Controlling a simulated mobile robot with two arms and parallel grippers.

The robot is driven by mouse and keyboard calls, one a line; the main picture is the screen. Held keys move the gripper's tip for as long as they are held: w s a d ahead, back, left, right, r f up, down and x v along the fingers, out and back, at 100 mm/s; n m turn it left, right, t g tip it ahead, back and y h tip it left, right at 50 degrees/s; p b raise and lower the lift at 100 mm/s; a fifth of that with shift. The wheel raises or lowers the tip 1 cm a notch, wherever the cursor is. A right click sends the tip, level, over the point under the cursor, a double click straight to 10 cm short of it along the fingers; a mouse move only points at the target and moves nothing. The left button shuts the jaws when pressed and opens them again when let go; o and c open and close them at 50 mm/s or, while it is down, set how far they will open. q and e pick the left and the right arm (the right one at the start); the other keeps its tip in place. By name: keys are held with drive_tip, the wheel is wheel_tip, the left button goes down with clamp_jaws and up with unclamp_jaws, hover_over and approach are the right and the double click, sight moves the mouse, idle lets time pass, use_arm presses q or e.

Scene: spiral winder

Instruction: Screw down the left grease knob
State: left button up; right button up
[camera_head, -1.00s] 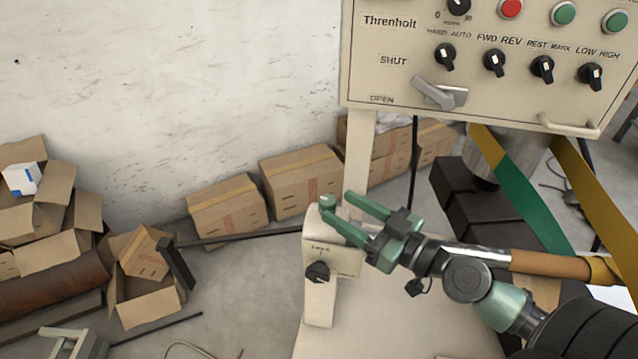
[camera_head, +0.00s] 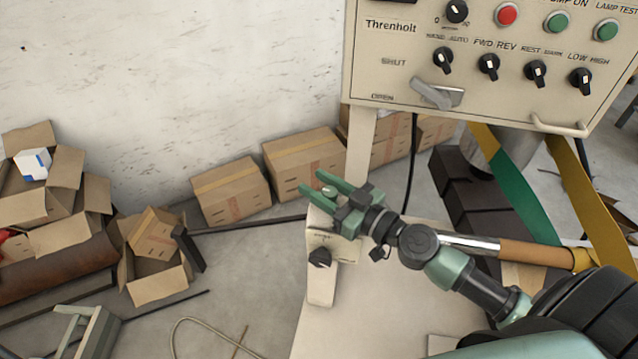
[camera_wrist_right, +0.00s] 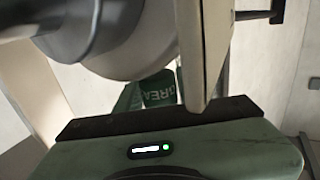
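A small pale-green knob (camera_head: 329,191), likely the left grease knob, stands on top of the beige post (camera_head: 320,285). My right gripper (camera_head: 313,181) is over the post with its two green fingers apart, one on each side of the knob. Whether a finger touches the knob cannot be told. In the right wrist view a green piece (camera_wrist_right: 158,88) with the letters "GREA" shows beyond my gripper body, partly hidden. My left gripper is not in view.
The control panel (camera_head: 390,70) with its switches hangs at upper right. A black switch (camera_head: 320,258) is on the post's front. Cardboard boxes (camera_head: 232,192) line the wall. Green (camera_head: 520,190) and yellow (camera_head: 590,200) straps are at right. A large rounded grey part (camera_wrist_right: 110,35) fills the upper wrist view.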

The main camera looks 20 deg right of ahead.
clamp_jaws()
drive_tip(key=shift+r+m+h, duration=0.1)
drive_tip(key=shift+m+h, duration=0.3)
drive_tip(key=shift+h, duration=0.2)
drive_tip(key=shift+d+m+t+h+p, duration=0.15)
drive_tip(key=shift+m+t+h+p, duration=0.35)
drive_tip(key=shift+h, duration=0.2)
drive_tip(key=shift+w+d+m+h, duration=0.15)
drive_tip(key=shift+m+h, duration=0.55)
drive_tip(key=shift+h, duration=0.4)
drive_tip(key=m+h, duration=0.2)
drive_tip(key=h, duration=0.2)
drive_tip(key=d+m+h, duration=0.1)
drive_tip(key=m+h, duration=0.2)
drive_tip(key=h, duration=0.1)
drive_tip(key=shift+d+m+h, duration=0.15)
drive_tip(key=shift+m+h, duration=0.15)
drive_tip(key=shift+s+d+m+g+h, duration=0.2)
drive_tip(key=shift+m+g+h, duration=0.6)
drive_tip(key=shift+h, duration=0.35)
drive_tip(key=shift+s+d+m+g+h, duration=0.1)
drive_tip(key=shift+d+m+g+h, duration=0.1)
drive_tip(key=shift+m+g+h, duration=0.65)
drive_tip(key=shift+s+d+m+g+h, duration=0.15)
drive_tip(key=shift+m+g+h, duration=0.55)
drive_tip(key=shift+h, duration=0.7)
drive_tip(key=shift+d+m, duration=0.1)
drive_tip(key=shift+m, duration=0.15)
